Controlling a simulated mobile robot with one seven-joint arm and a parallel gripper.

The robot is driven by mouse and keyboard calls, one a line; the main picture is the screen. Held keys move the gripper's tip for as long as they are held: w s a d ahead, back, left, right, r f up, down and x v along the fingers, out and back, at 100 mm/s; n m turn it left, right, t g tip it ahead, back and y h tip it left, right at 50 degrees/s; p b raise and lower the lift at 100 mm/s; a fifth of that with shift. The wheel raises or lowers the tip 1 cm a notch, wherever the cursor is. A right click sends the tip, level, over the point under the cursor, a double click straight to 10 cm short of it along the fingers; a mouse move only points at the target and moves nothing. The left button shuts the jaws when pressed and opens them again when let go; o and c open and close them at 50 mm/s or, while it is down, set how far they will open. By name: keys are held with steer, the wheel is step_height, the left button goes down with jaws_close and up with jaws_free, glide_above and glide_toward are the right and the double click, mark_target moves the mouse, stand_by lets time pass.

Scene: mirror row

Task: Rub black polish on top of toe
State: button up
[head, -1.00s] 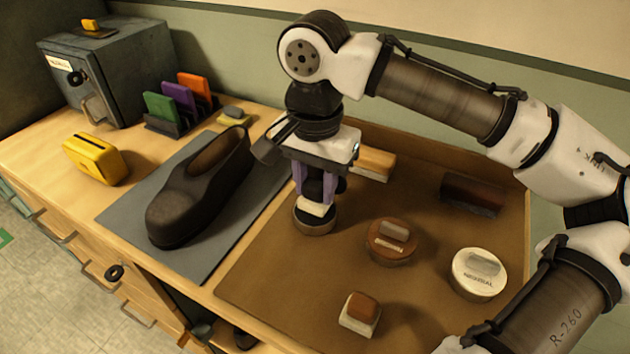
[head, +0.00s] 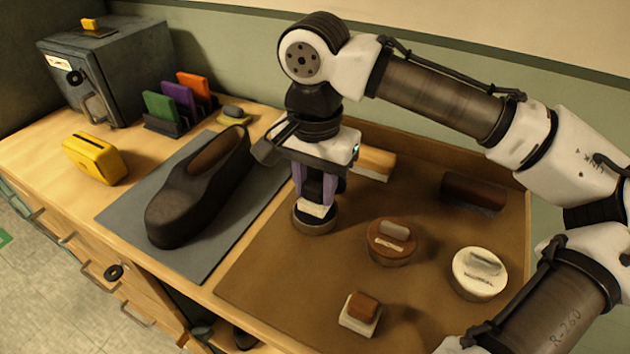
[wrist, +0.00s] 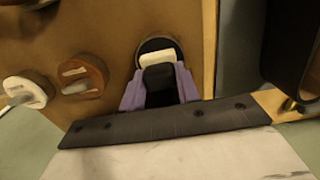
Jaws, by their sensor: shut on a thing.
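The dark shoe (head: 180,207) lies on a grey mat (head: 130,217), its toe toward the front left. My gripper (head: 316,203) is right of the mat, over a round dark tin (head: 314,227). Its purple fingers are shut on a small applicator with a black upper part and a white block (head: 316,211). In the wrist view the black part sits between the fingers (wrist: 160,92), and the white block (wrist: 157,59) shows over the dark tin (wrist: 160,43). I cannot tell whether the block touches the tin's contents.
A brown tin (head: 391,246), a neutral tin (head: 478,275), a brown-and-white applicator (head: 360,313) and brushes (head: 473,193) stand on the brown mat (head: 270,284). A yellow box (head: 96,158), coloured cards (head: 178,100) and a grey cabinet (head: 130,65) are at left. Space above the shoe is clear.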

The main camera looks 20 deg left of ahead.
mark_target(315, 185)
steer(key=shift+f, duration=0.45)
stand_by(1.7)
step_height(315, 185, up, 7)
steer(key=p, duration=0.7)
steer(key=shift+r, duration=0.1)
stand_by(0.8)
